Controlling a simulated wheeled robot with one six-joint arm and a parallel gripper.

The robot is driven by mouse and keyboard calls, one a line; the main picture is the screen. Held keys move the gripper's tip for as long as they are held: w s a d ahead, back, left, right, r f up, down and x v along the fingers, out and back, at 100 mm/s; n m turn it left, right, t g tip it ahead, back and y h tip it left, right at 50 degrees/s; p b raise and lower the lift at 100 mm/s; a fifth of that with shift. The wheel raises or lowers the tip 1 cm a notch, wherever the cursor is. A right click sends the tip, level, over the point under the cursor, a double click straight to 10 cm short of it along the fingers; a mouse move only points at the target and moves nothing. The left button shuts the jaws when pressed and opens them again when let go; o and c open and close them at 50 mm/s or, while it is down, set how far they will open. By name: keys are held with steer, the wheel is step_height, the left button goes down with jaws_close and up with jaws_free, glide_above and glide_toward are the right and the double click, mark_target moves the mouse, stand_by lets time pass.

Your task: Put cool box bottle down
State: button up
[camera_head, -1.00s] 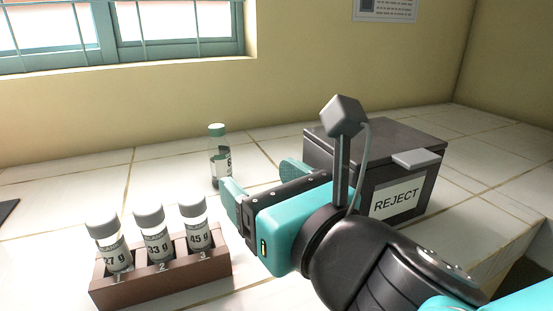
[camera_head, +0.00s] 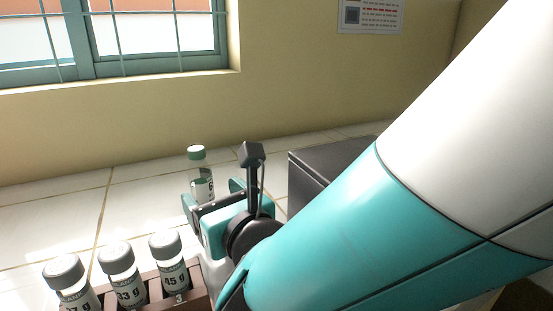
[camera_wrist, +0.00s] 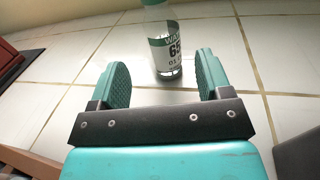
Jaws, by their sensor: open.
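In the head view the fingers partly hide the bottle's lower part. Whether the bottle stands partly between the fingertips or just beyond them, I cannot tell.
A brown rack (camera_head: 190,298) with three grey-capped, labelled bottles stands at the front left, cut off by the frame. A dark box (camera_head: 325,165) stands right of my gripper, largely hidden by my arm. The wall and window are behind.

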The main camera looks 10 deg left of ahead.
mark_target(205, 186)
steer(key=shift+w+a, duration=0.5)
steer(key=shift+w, duration=0.05)
steer(key=p+x, duration=0.3)
steer(key=x, duration=0.1)
steer(key=shift+w, duration=0.3)
steer(key=shift+w+a+f, duration=0.15)
steer(key=shift+w+a, duration=0.15)
steer(key=c, duration=1.1)
